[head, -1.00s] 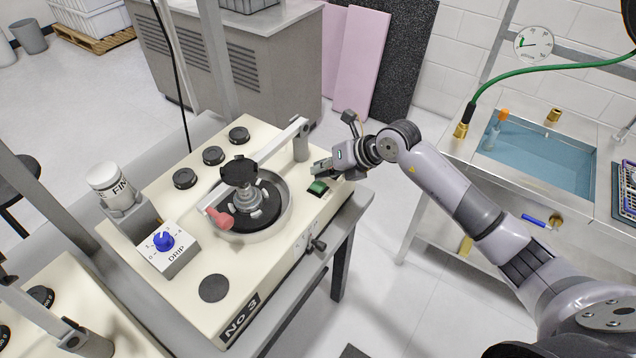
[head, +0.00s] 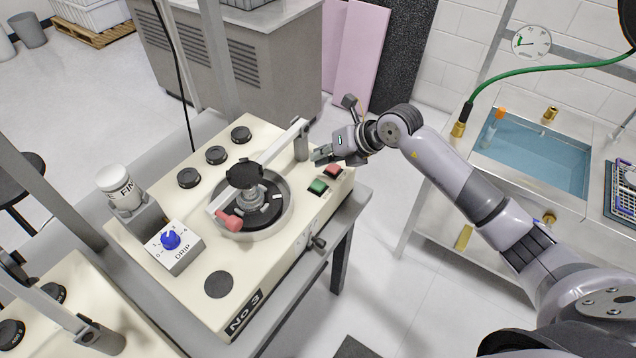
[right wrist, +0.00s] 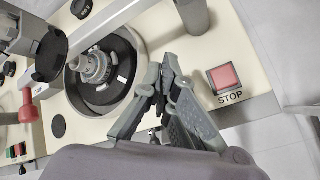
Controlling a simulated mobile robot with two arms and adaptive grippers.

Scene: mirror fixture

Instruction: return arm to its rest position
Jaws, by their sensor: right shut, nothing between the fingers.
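My right gripper (head: 318,156) is above the right end of the cream machine (head: 217,285) marked No 3. Its fingers are together and empty; they also show in the right wrist view (right wrist: 160,80). A red button (head: 333,171) and a green button (head: 318,187) lie just below it on the machine top. In the right wrist view the red button (right wrist: 225,77), labelled STOP, is to the right of the fingers and apart from them. My left gripper is not in view.
A metal post (head: 301,140) with an arm stands beside the gripper. A round plate (head: 262,212) with a red-handled part (head: 230,220) is to the left. A sink with blue water (head: 540,150) and a green hose (head: 540,70) are at the right.

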